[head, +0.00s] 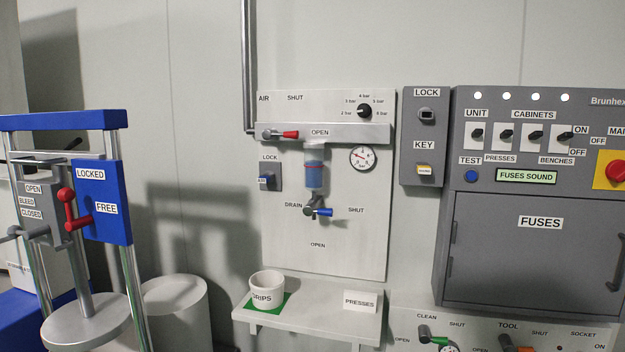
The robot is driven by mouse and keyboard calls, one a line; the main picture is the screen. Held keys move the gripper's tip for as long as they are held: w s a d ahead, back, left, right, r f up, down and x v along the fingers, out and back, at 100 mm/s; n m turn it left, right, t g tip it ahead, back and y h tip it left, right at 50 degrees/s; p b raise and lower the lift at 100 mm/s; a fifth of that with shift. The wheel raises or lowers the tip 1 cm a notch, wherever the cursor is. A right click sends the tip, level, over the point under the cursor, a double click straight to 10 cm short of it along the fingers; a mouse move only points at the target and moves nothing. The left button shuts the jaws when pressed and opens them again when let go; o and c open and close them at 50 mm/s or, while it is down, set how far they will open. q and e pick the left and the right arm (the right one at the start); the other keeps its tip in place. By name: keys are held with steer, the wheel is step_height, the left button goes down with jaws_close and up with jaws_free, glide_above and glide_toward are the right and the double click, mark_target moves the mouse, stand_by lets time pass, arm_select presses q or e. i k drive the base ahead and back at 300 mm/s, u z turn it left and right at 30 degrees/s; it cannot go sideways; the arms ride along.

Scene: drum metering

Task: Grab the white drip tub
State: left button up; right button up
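The white drip tub (267,286) is a small open-topped round cup with "DRIPS" printed on its front. It stands upright on a green patch (283,304) at the left end of a light shelf (340,323) below the air panel. Neither of my grippers shows in the head view, and nothing touches the tub.
Above the shelf is the air panel (290,235), with a blue drain lever (324,212) and a clear blue bowl (314,175). A "PRESSES" sign (360,302) stands right of the tub. A blue-framed press (104,200) and a grey drum (175,300) stand left. A fuse cabinet (535,245) is right.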

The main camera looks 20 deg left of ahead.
mark_target(267, 290)
steer(key=u, duration=0.2)
steer(key=i, duration=0.3)
steer(key=u, duration=1.05)
steer(key=i, duration=1.05)
steer(key=u, duration=0.4)
